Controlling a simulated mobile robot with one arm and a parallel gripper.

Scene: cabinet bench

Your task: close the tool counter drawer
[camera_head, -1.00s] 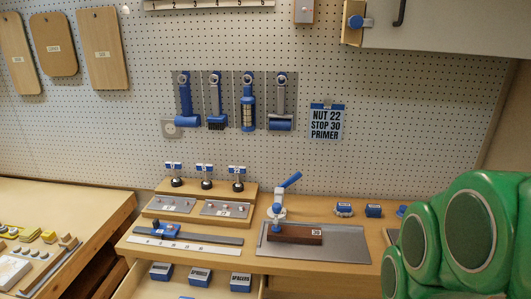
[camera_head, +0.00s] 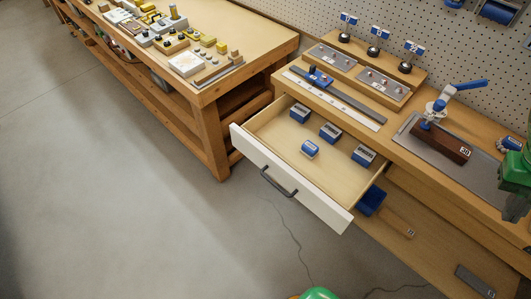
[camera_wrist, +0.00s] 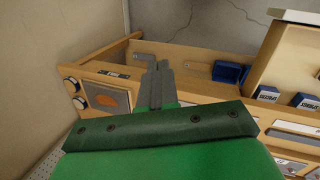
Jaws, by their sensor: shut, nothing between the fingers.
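The tool counter drawer (camera_head: 262,131) is pulled well out of the wooden counter (camera_head: 430,144). Its white front (camera_head: 300,192) carries a dark bar handle (camera_head: 278,182). Several blue labelled boxes lie inside, one of them a rounded block (camera_head: 310,149). In the wrist view, part of the drawer (camera_wrist: 287,72) shows at the right, with its white front edge (camera_wrist: 295,17) at the top right. My gripper (camera_wrist: 158,65) is shut and empty, apart from the drawer and left of it in that view.
A blue bin (camera_head: 371,201) sits under the drawer's right side. A second workbench (camera_head: 213,100) with small parts stands left of the drawer. A clamp with a wooden block (camera_head: 440,141) stands on the counter. The floor (camera_head: 130,200) before the drawer is clear.

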